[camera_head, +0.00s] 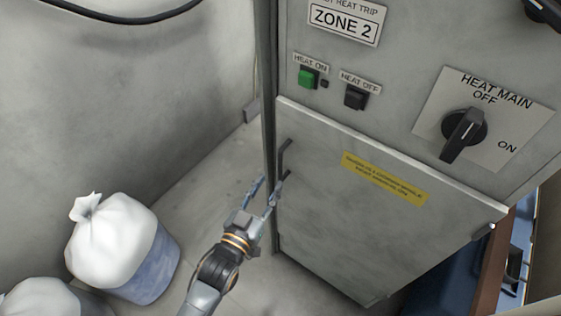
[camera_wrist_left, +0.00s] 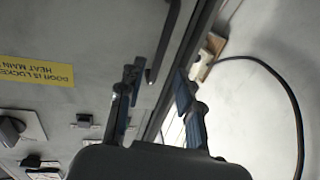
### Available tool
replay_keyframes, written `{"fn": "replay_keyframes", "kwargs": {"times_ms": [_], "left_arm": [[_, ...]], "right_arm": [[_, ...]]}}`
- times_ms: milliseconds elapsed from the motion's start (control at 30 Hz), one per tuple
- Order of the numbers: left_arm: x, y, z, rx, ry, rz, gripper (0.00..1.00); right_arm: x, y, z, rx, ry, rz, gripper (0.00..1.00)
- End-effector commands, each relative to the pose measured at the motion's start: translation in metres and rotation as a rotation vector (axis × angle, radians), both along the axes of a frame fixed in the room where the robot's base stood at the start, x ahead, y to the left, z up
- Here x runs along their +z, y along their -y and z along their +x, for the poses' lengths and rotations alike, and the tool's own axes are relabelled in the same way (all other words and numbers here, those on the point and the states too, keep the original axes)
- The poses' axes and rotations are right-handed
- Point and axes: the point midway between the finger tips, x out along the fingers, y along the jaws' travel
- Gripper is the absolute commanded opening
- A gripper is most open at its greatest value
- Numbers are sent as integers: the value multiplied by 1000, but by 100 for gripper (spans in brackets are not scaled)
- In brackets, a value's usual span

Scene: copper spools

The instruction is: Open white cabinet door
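The cabinet door (camera_head: 335,215) is a pale grey-white panel on the lower front of the cabinet and looks closed. A dark bar handle (camera_head: 284,158) sits near its left edge. In the left wrist view the door (camera_wrist_left: 95,50) fills the upper left, and the handle (camera_wrist_left: 166,42) runs down towards the gap between my fingers. My left gripper (camera_head: 266,185) is open beside the handle's lower end, with its fingers spread. The fingers also show apart in the left wrist view (camera_wrist_left: 158,85). Whether a finger touches the handle cannot be told. My right gripper is not in view.
A yellow label (camera_head: 385,179) is on the door. Above are the green button (camera_head: 308,77), black button (camera_head: 355,96) and rotary switch (camera_head: 463,130). White bags (camera_head: 113,240) stand on the floor at lower left.

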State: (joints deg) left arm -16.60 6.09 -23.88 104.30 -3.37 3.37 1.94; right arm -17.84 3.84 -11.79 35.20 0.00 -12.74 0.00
Motion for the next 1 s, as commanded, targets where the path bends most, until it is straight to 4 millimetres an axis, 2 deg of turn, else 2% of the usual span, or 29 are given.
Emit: {"fn": "replay_keyframes", "kwargs": {"times_ms": [100, 333, 500, 800, 967, 1000], "left_arm": [[3, 12, 25, 0, 1, -2, 35], [1, 27, 58, 0, 0, 0, 35], [0, 32, 68, 0, 0, 0, 35], [-1, 32, 69, 0, -1, 0, 35], [-1, 32, 69, 0, -1, 0, 2], [-1, 32, 69, 0, -1, 0, 0]], "right_arm": [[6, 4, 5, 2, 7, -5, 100], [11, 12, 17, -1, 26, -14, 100], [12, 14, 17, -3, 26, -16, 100], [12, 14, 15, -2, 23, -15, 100], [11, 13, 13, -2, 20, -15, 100], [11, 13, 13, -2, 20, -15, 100]]}}
